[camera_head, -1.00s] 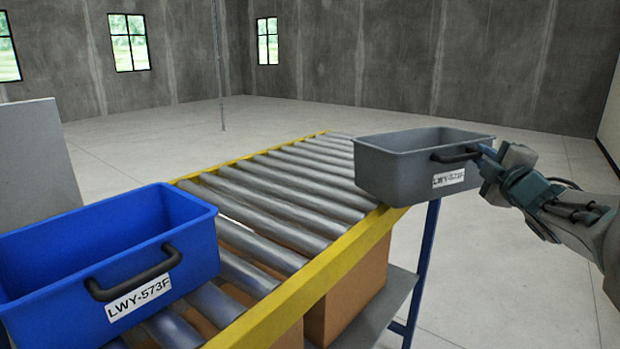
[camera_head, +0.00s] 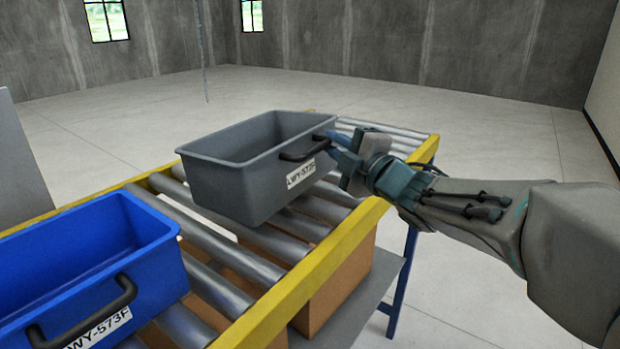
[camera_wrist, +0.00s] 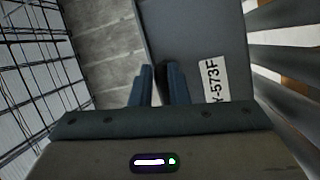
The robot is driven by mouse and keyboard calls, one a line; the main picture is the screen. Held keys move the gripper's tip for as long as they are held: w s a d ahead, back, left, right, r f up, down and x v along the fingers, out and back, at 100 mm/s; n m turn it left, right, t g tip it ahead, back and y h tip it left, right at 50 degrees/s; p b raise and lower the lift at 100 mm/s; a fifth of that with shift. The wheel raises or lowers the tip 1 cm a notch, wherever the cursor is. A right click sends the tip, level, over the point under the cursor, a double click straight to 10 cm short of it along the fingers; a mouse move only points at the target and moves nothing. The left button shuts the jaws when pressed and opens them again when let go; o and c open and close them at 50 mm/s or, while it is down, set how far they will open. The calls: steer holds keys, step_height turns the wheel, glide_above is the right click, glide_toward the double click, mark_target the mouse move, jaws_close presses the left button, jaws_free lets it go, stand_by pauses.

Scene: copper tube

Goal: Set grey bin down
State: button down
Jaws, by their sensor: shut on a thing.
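The grey bin (camera_head: 235,180) is above the roller conveyor (camera_head: 345,230) in the head view, upright, with its black handle (camera_head: 303,150) and a white label facing me. Whether its base touches the rollers I cannot tell. My gripper (camera_head: 330,142) is at the right end of that handle and shut on it. In the wrist view, my gripper's two blue fingers (camera_wrist: 158,85) are close together beside the grey bin's wall (camera_wrist: 195,40) and its label.
A blue bin (camera_head: 90,255) stands on the near left of the conveyor, close to the grey bin with a gap of rollers between. Yellow rails (camera_head: 325,262) edge the conveyor. Cardboard boxes (camera_head: 335,275) sit on a shelf below. Rollers at the far right end are bare.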

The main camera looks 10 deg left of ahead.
mark_target(306, 171)
steer(key=s+a+f, duration=0.2)
steer(key=a, duration=0.1)
steer(key=shift+s+a, duration=0.1)
steer(key=shift+s, duration=0.05)
steer(key=shift+f+p, duration=0.4)
steer(key=shift+f, duration=1.65)
steer(key=c, duration=1.4)
jaws_free()
steer(key=shift+f, duration=0.15)
